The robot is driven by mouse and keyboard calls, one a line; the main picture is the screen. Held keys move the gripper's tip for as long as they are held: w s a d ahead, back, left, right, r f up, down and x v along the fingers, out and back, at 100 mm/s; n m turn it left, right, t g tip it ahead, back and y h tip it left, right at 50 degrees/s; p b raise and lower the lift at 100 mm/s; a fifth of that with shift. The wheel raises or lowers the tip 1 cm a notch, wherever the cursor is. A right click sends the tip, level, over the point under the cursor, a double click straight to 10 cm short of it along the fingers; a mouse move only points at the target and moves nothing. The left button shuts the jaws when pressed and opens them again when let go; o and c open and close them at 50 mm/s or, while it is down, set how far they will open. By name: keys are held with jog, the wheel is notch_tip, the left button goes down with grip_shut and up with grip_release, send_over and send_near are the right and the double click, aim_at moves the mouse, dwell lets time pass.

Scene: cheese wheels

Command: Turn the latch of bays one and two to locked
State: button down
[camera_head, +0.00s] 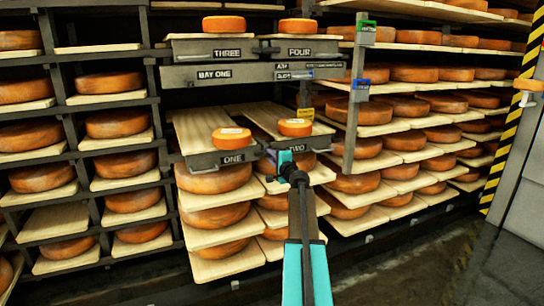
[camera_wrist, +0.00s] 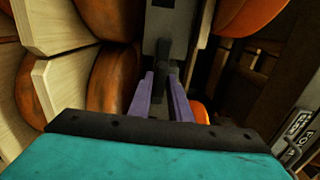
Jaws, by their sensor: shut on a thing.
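The front plates labelled ONE (camera_head: 232,158) and TWO (camera_head: 299,148) carry two pulled-out shelf boards, each with a small cheese on top. My gripper (camera_head: 284,160) is at the gap between these plates. In the wrist view my gripper's purple fingers (camera_wrist: 160,98) are shut on a dark latch handle (camera_wrist: 161,76) in front of a grey plate (camera_wrist: 166,24). In the head view my gripper hides most of this latch, and its lock position cannot be read. Another dark latch (camera_head: 265,50) sits between the plates THREE (camera_head: 227,53) and FOUR (camera_head: 299,52).
A grey beam with a BAY ONE sign (camera_head: 214,73) runs above the lower boards. Racks of cheese wheels (camera_head: 120,123) stand on both sides. A blue tag (camera_head: 361,90) and a green tag (camera_head: 366,32) hang on a post to the right. The floor at the right is clear.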

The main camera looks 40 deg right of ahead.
jog(key=shift+s, duration=0.1)
jog(key=c, duration=1.7)
grip_release()
jog(key=shift+p+v, duration=1.15)
jog(key=shift+v, duration=5.7)
jog(key=shift+f, duration=0.1)
